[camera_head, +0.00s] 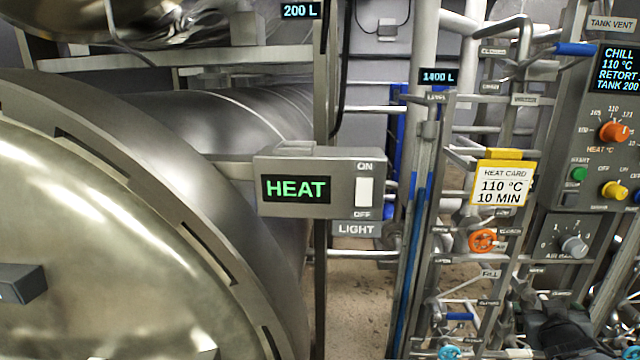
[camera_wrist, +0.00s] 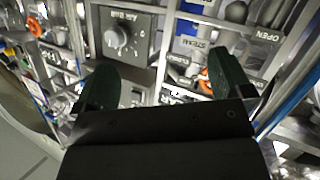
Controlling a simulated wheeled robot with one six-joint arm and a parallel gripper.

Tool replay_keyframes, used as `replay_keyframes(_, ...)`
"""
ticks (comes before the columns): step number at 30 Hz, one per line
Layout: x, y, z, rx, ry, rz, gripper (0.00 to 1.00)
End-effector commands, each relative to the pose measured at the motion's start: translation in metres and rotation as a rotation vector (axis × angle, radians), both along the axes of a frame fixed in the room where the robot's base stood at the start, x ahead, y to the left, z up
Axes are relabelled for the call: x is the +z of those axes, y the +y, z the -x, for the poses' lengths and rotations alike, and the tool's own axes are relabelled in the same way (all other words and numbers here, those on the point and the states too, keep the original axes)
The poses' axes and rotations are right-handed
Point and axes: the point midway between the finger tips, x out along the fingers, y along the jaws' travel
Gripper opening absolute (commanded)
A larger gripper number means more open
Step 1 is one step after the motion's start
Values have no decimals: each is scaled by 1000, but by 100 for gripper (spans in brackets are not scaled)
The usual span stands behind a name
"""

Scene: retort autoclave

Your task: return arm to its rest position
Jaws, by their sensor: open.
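My gripper (camera_wrist: 160,88) shows in the wrist view with its two dark fingers spread apart and nothing between them. It points toward a grey panel with a round knob (camera_wrist: 117,36) and an arc of marks, and does not appear to touch it. In the head view a dark part of my arm (camera_head: 562,325) shows at the lower right, in front of the pipes. The fingers cannot be made out there.
The large round retort door (camera_head: 100,230) fills the left. A box reading HEAT (camera_head: 295,189) has a LIGHT switch. Pipes and valves, including an orange handwheel (camera_head: 483,241), crowd the right beside the control panel (camera_head: 572,130). A heat card (camera_head: 501,185) reads 110 °C, 10 MIN.

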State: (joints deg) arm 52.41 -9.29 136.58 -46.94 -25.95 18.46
Motion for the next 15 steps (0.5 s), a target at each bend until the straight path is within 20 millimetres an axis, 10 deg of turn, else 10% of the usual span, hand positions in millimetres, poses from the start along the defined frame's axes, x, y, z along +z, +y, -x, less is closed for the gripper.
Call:
replay_keyframes(8,-52,57,37,-233,403,-265,97)
replay_keyframes(15,-71,200,61,-56,750,-531,97)
